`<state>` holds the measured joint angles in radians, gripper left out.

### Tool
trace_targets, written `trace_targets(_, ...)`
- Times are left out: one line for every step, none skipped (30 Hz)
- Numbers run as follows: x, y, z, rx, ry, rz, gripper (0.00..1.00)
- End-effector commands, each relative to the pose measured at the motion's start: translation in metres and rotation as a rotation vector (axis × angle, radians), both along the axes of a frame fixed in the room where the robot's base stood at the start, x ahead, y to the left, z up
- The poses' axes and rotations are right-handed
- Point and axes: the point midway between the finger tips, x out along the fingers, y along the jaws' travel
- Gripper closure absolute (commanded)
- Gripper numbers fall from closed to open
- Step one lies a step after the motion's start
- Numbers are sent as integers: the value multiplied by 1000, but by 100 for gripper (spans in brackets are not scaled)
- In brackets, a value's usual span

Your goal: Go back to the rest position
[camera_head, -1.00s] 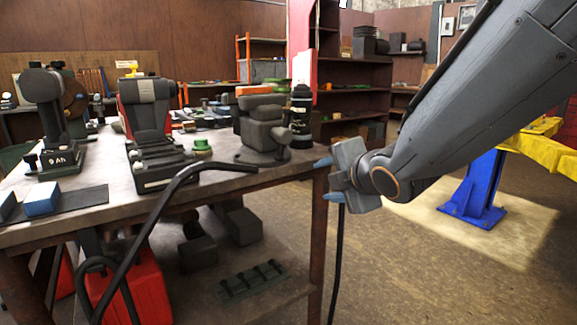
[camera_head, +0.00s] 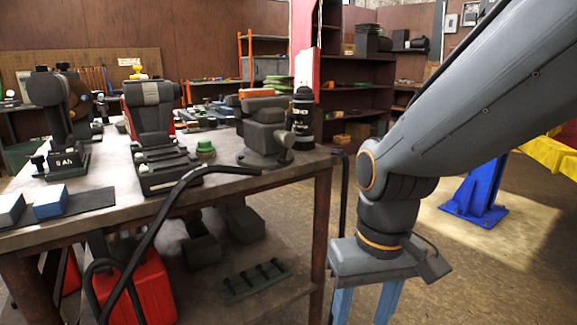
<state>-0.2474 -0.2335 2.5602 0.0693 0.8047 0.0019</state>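My gripper (camera_head: 365,303) hangs at the lower middle of the head view, right of the workbench (camera_head: 130,210) and below its top. Its two pale blue fingers point down and stand apart, with only floor showing between them. The fingertips are cut off by the bottom edge of the picture. My grey arm reaches in from the upper right and bends down at the wrist.
A curved black bar (camera_head: 155,237) passes in front of the bench; another dark upright bar (camera_head: 344,195) stands just left of my wrist. Tools crowd the bench top. A blue post (camera_head: 478,190) with yellow parts stands right, on open floor.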

Motion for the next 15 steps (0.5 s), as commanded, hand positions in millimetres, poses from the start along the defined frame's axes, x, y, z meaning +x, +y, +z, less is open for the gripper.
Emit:
trace_targets(-1,-4,8,-4,3,-10,51)
trace_targets(-1,-5,10,-5,3,-15,51)
trace_targets(0,-8,13,-6,2,-22,51)
trace_targets(0,-10,15,-8,1,-28,51)
trace_targets(1,-12,18,-9,1,-35,51)
trace_targets(1,-15,21,-11,2,-42,51)
trace_targets(1,-18,24,-13,2,-50,51)
trace_targets(1,-20,27,-15,1,-58,51)
trace_targets(1,-24,32,-17,2,-69,51)
trace_targets(1,-28,36,-19,3,-78,51)
trace_targets(1,-31,39,-22,2,-88,51)
trace_targets(1,-36,45,-25,4,-101,51)
trace_targets(1,-40,49,-27,4,-111,51)
trace_targets(1,-44,53,-29,3,-121,51)
trace_targets(0,-49,57,-33,5,-133,51)
